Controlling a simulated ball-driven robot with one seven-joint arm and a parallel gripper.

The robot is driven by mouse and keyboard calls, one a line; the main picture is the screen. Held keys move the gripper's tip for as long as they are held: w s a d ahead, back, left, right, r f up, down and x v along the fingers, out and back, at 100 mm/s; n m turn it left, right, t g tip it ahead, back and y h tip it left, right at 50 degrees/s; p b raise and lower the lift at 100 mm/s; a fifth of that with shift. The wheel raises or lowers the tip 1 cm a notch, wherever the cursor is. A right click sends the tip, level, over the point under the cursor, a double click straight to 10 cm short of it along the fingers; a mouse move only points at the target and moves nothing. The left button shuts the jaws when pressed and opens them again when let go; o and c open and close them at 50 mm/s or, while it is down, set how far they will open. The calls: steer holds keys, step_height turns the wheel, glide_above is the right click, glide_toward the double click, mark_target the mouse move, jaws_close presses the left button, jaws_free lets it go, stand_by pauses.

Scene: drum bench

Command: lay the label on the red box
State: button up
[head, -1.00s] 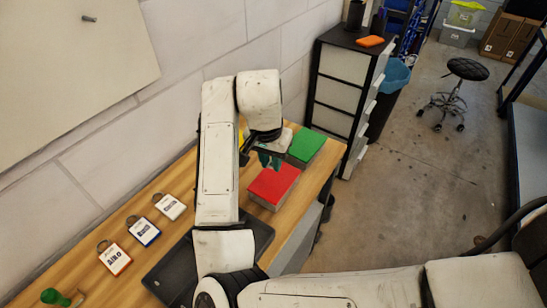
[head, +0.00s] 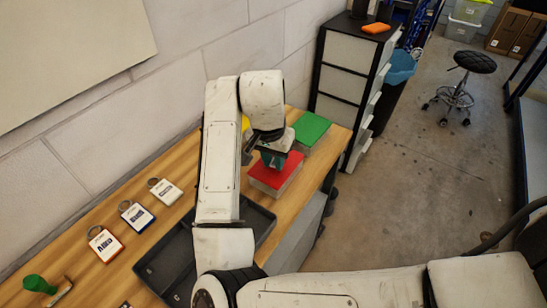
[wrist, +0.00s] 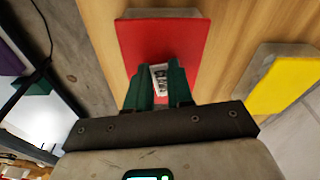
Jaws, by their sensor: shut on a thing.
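The red box (head: 284,178) stands on the wooden bench, with its red top (wrist: 160,34) filling the upper middle of the wrist view. My gripper (wrist: 160,80) has green fingers and is shut on a small white label (wrist: 160,78) with dark print. The label is over the red top in the wrist view. I cannot tell whether it touches the box. In the head view my gripper (head: 273,158) is at the far part of the red box, and the label is hidden there.
A green box (head: 310,129) stands beyond the red one, and a yellow box (wrist: 288,84) stands to one side. Three ringed tags, red (head: 104,244), blue (head: 137,216) and white (head: 165,191), lie near the wall. A black tray (head: 160,268) and green-handled stamp (head: 38,284) are nearer.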

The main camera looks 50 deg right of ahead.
stand_by(0.4)
steer(key=o, duration=0.7)
steer(key=shift+o, duration=0.2)
step_height(320, 180, up, 16)
steer(key=a+p, duration=0.1)
steer(key=p, duration=0.5)
steer(key=shift+a+f, duration=0.15)
steer(key=shift+a, duration=0.15)
stand_by(1.0)
